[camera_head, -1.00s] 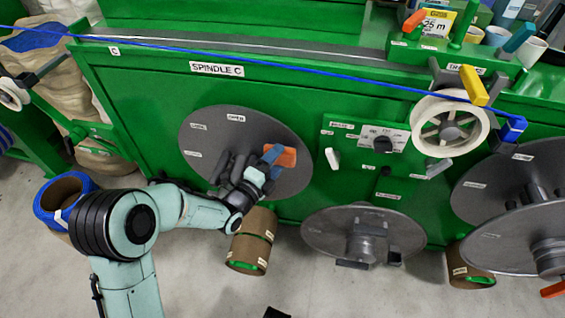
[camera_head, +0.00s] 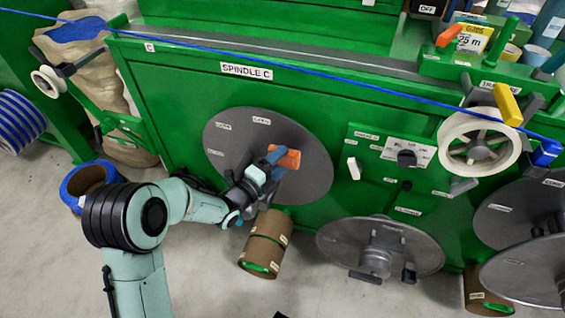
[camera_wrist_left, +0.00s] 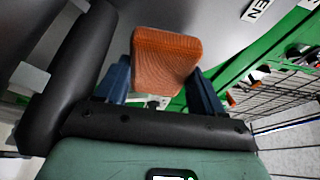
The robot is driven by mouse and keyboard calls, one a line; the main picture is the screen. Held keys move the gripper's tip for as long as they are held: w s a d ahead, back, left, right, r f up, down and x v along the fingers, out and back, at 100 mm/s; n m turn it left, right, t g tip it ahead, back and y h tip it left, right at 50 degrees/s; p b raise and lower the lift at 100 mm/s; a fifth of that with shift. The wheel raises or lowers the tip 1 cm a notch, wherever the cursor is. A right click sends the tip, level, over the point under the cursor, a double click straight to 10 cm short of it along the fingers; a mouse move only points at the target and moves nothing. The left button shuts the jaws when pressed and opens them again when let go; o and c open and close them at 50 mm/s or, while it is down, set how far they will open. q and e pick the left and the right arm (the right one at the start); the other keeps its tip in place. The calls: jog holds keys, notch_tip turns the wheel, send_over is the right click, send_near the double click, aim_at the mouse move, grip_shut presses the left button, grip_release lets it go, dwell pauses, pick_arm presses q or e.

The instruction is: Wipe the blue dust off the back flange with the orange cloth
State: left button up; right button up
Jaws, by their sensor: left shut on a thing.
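The orange cloth (camera_head: 289,159) is a folded pad between the blue fingers of my left gripper (camera_head: 276,163), which is shut on it. It also shows in the left wrist view (camera_wrist_left: 165,60), between both fingers. The back flange (camera_head: 238,135) is a large grey disc on the green machine under the SPINDLE C label. The gripper and cloth are in front of its middle and right part. I cannot tell whether the cloth touches it. I make out no blue dust on the part that shows; my gripper hides some. My right gripper is out of view.
A second grey disc (camera_head: 379,247) juts out at lower right. A blue-wrapped roll (camera_head: 88,182) is behind my arm.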

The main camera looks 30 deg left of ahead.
pick_arm(q)
jog(key=shift+s+a+f, duration=0.2)
jog(key=shift+a+f, duration=0.05)
jog(key=shift+f, duration=0.2)
jog(key=shift+s, duration=0.3)
jog(key=shift+s+d, duration=0.25)
jog(key=shift+s, duration=0.6)
jog(key=shift+s+d, duration=0.3)
jog(key=shift+s, duration=0.5)
jog(key=shift+s+d, duration=0.25)
jog(key=shift+s, duration=0.6)
jog(key=s, duration=0.2)
jog(key=shift+s+d+r, duration=0.2)
jog(key=shift+s+d, duration=0.15)
jog(key=shift+s, duration=0.05)
jog(key=shift+r, duration=0.15)
